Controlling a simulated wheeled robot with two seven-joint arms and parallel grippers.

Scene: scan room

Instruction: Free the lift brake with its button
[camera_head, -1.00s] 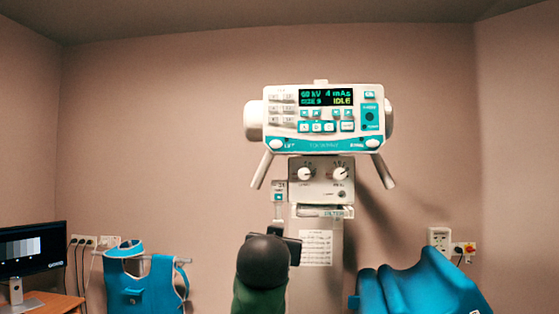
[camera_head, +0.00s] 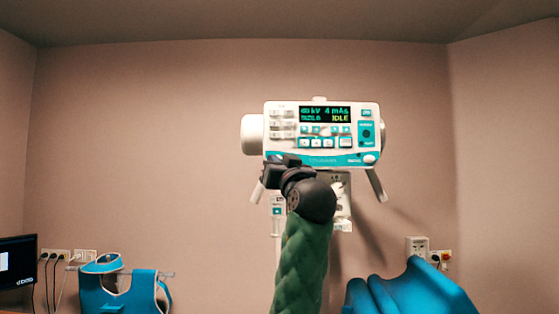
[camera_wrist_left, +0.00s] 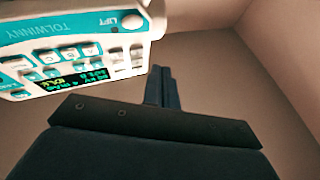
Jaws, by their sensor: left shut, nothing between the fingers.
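The white and teal X-ray tube head (camera_head: 322,155) hangs in the middle of the head view, its screen reading IDLE. The round white button marked LIFT (camera_wrist_left: 132,21) shows upside down at the panel's corner in the left wrist view. In the head view my left gripper (camera_head: 290,160) is in front of the panel's lower left corner and hides that button. Its two dark fingers (camera_wrist_left: 160,72) are together and empty in the left wrist view, a little beside the LIFT button's corner. I see no contact. My right gripper is out of view.
Below the head, a box with knobs (camera_head: 342,190) is partly hidden by my arm. A handle bar (camera_head: 376,185) slants down at the head's right. Blue aprons (camera_head: 120,295) and a blue covered shape (camera_head: 415,290) stand low.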

